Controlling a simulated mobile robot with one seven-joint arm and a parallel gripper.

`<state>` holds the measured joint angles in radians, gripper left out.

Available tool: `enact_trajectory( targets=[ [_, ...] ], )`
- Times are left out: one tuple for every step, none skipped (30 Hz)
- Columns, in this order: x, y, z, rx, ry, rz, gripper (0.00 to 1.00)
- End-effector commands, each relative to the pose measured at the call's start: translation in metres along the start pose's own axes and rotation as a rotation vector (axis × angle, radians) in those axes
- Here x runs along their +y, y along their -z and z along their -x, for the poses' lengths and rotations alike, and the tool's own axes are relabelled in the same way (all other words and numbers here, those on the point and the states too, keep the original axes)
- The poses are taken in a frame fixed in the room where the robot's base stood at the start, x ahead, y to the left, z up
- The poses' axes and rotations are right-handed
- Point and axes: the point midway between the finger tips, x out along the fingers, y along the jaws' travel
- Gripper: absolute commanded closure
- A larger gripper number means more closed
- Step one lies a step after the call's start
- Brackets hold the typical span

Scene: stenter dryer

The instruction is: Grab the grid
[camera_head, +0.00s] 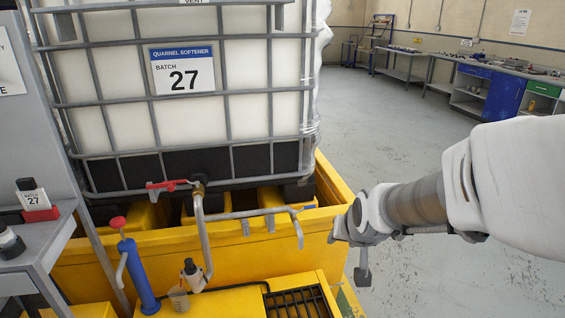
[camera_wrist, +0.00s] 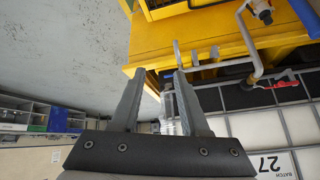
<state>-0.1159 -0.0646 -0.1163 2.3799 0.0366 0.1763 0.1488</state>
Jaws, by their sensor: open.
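The grid (camera_head: 297,302) is a black slatted grate set in the top of the yellow platform, at the bottom of the head view and cut off by its lower edge. In the wrist view, a dark strip at the top edge may be part of it; I cannot tell. My gripper (camera_head: 341,232) is in the air to the right of and above the grid, beside the yellow bund's right corner. In the wrist view my gripper (camera_wrist: 155,75) has its two fingers spread, with nothing held between them. It is apart from the grid.
A caged white tank (camera_head: 195,95) labelled batch 27 stands in the yellow bund (camera_head: 332,185). A grey pipe (camera_head: 255,213) with a red-handled valve juts out above the platform. A blue hand pump (camera_head: 138,275) stands left. Open floor (camera_head: 410,120) lies to the right.

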Motion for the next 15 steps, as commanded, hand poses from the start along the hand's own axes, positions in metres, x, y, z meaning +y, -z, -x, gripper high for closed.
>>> enact_trajectory(
  targets=[
    [0.002,-0.005,-0.026,0.002,-0.007,-0.01,0.55],
    [0.002,-0.005,-0.037,0.01,-0.009,-0.016,0.55],
    [0.003,-0.005,-0.053,0.023,-0.013,-0.023,0.55],
    [0.003,-0.006,-0.064,0.032,-0.016,-0.028,0.55],
    [0.005,-0.007,-0.076,0.041,-0.02,-0.034,0.55],
    [0.006,-0.008,-0.091,0.052,-0.025,-0.041,0.55],
    [0.007,-0.01,-0.103,0.061,-0.028,-0.044,0.55],
    [0.008,-0.011,-0.115,0.07,-0.032,-0.046,0.55],
    [0.01,-0.014,-0.13,0.084,-0.037,-0.05,0.55],
    [0.011,-0.017,-0.141,0.093,-0.041,-0.053,0.55],
    [0.013,-0.019,-0.152,0.103,-0.045,-0.055,0.55],
    [0.015,-0.023,-0.167,0.116,-0.05,-0.056,0.55],
    [0.016,-0.026,-0.178,0.126,-0.053,-0.056,0.55],
    [0.018,-0.03,-0.189,0.136,-0.056,-0.057,0.55],
    [0.02,-0.035,-0.203,0.149,-0.062,-0.056,0.55]
  ],
)
